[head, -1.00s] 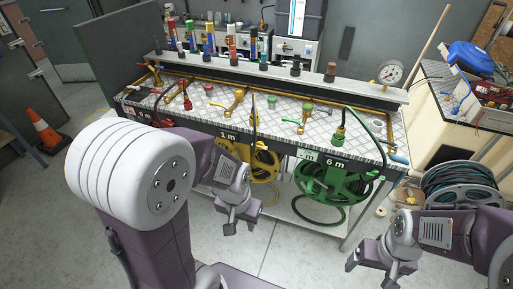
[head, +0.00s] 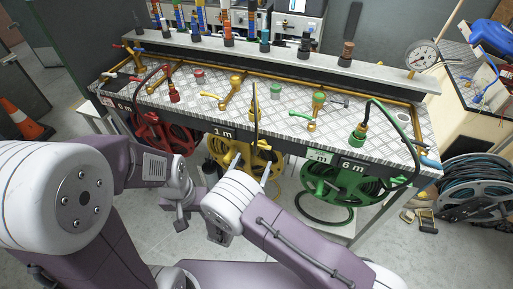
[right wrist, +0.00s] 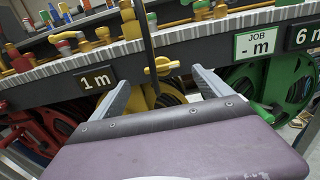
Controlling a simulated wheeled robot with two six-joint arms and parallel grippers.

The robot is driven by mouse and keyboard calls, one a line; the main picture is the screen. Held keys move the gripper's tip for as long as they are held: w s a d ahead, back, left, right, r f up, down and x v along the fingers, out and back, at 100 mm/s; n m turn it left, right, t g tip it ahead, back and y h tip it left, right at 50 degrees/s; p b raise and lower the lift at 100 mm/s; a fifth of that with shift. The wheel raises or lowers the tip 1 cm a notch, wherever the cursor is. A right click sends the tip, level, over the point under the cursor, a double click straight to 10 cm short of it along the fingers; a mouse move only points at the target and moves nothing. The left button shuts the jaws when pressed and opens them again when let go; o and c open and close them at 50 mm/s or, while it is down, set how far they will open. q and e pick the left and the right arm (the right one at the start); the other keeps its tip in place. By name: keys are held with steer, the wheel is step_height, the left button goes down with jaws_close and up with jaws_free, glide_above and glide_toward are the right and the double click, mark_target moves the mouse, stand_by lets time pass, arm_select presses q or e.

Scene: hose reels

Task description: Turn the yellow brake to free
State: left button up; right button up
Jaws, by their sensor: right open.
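A yellow brake handle (right wrist: 160,68) sits at the bench's front edge above the yellow reel, to the right of the "1 m" plate, in the right wrist view. The yellow reel (head: 232,155) hangs under the bench; in the right wrist view it is partly hidden behind the brake and my fingers. My right gripper (right wrist: 160,77) is open and empty, its two fingers pointing toward the brake on either side of it, apart from it.
A red reel (head: 165,132) and a green reel (head: 342,183) hang either side of the yellow one. A black upright hose (right wrist: 146,45) passes close to the brake. The bench top (head: 190,92) carries several coloured valves. A blue-hose reel (head: 475,185) stands at the right.

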mark_target(261, 146)
steer(key=x, duration=0.7)
steer(key=shift+w+d, duration=0.15)
steer(key=shift+w, duration=0.05)
steer(key=c, duration=1.4)
